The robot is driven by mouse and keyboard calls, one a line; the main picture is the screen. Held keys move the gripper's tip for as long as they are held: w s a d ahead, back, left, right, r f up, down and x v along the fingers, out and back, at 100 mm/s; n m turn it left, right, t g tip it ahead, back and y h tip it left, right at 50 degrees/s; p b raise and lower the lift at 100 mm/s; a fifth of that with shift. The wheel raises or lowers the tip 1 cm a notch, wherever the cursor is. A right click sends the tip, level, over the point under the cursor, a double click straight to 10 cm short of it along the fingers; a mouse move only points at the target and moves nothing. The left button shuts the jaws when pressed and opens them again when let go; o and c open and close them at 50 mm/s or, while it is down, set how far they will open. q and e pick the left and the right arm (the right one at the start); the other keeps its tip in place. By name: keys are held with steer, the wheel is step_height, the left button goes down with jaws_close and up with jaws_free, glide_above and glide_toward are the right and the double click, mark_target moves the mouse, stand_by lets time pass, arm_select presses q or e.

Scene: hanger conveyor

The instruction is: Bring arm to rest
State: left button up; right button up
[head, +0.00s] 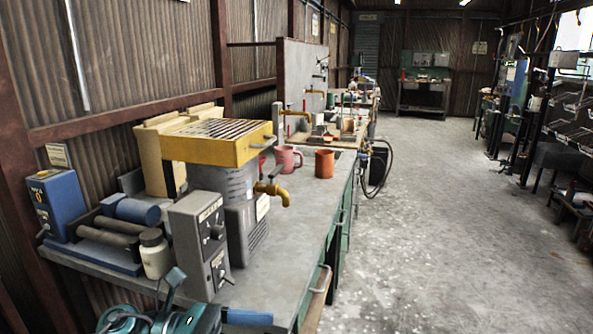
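Neither of my grippers shows in the head view, and I see no arm that I can be sure is mine. What they hold, if anything, cannot be seen.
A long workbench (300,215) runs along the left wall. It bears a yellow-topped machine (215,142), a grey control box (200,240), a white jar (155,253), a pink mug (287,158) and an orange mug (324,163). Teal machinery (175,320) is at the bottom left. The concrete floor (440,240) is clear.

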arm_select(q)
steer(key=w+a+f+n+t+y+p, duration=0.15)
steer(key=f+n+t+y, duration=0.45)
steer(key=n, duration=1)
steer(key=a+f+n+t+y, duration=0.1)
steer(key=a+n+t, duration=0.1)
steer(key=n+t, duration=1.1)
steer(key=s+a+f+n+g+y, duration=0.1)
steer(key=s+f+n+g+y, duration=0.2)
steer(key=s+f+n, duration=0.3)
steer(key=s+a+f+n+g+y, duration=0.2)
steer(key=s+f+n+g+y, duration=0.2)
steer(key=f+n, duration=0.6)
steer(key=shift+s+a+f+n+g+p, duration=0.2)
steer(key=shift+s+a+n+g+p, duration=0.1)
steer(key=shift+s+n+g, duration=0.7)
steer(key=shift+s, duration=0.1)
